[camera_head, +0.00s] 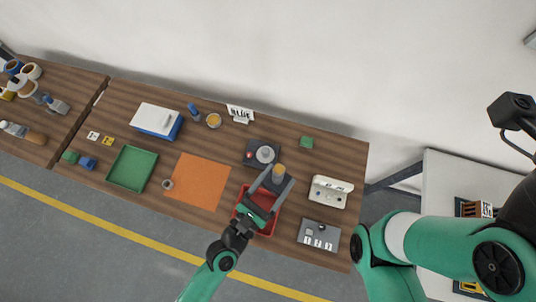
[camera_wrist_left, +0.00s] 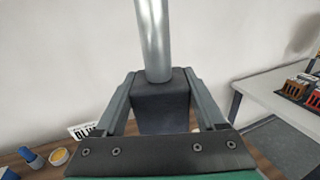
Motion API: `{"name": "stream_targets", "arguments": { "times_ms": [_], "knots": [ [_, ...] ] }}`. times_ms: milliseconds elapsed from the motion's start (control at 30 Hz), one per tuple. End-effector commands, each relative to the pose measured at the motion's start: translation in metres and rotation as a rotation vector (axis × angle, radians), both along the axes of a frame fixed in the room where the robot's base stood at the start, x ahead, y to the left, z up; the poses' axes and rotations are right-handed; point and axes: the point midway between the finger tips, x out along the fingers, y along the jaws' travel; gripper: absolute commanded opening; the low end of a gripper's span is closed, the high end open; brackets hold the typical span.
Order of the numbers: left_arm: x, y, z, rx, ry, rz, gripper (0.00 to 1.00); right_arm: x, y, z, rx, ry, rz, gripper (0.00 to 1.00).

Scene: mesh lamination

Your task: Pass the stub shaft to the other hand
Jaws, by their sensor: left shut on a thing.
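My left gripper (camera_head: 280,178) is over the right half of the bench, above the red tray. It is shut on the stub shaft, which shows in the left wrist view as a smooth grey metal cylinder (camera_wrist_left: 153,40) rising from a dark block (camera_wrist_left: 161,103). The block sits between the two fingers, and the cylinder points up and out of that view's top edge.
The red tray (camera_head: 243,221) lies beneath my left gripper. A dark fixture with a round grey disc (camera_head: 265,154), a white box (camera_head: 330,191) and a grey panel (camera_head: 319,236) are close by. An orange mat (camera_head: 197,182) and green tray (camera_head: 131,168) lie left.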

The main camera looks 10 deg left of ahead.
Motion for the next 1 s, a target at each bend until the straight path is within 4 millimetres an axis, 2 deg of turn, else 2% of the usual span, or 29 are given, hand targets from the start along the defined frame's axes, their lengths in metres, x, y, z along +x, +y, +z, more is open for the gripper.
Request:
{"name": "stream_targets", "arguments": {
  "times_ms": [133, 600, 833, 1000],
  "knots": [
    [0.001, -0.01, -0.001, -0.009, -0.011, -0.003, 0.0, 0.0, 0.0, 0.0, 0.0, 0.0, 0.0, 1.0],
    [0.001, -0.042, -0.024, 0.0, -0.001, 0.004, 0.0, 0.0, 0.0, 0.0, 0.0, 0.0, 0.0, 1.0],
    [0.001, -0.043, -0.024, -0.001, -0.002, 0.005, 0.0, 0.0, 0.0, 0.0, 0.0, 0.0, 0.0, 1.0],
    [-0.002, -0.029, -0.018, 0.002, 0.007, -0.005, 0.0, 0.0, 0.0, 0.0, 0.0, 0.0, 0.0, 1.0]
  ]
}}
